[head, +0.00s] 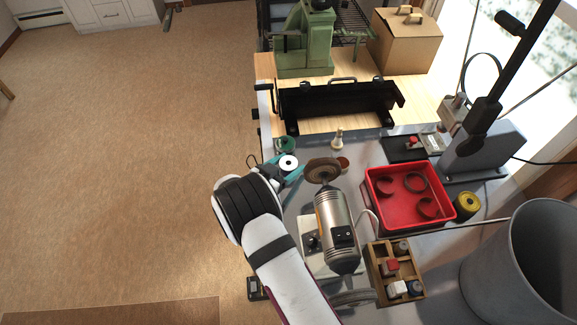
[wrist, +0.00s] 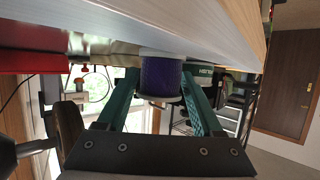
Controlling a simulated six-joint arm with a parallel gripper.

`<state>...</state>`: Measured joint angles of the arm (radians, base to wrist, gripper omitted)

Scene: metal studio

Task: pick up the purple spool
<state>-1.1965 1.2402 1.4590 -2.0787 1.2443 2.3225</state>
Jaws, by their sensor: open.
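The purple spool (wrist: 161,77) shows in the wrist view between the two teal fingers of my gripper (wrist: 160,85), with its white flange against the grey tabletop (wrist: 200,25). That view is upside down. My gripper is open, one finger on each side of the spool; I cannot tell whether either finger touches it. In the head view the white round top of the spool (head: 288,162) shows just beyond my wrist, beside the teal fingers (head: 291,178). Its purple side is mostly hidden there.
A bench grinder (head: 337,225) stands close on the right. A small copper-coloured bowl (head: 343,163), a pale peg (head: 338,139) and a green roll (head: 285,145) are nearby. A red tray (head: 375,205), yellow spool (head: 467,206) and wooden box (head: 385,290) lie further right. A black metal bender (head: 340,100) stands behind.

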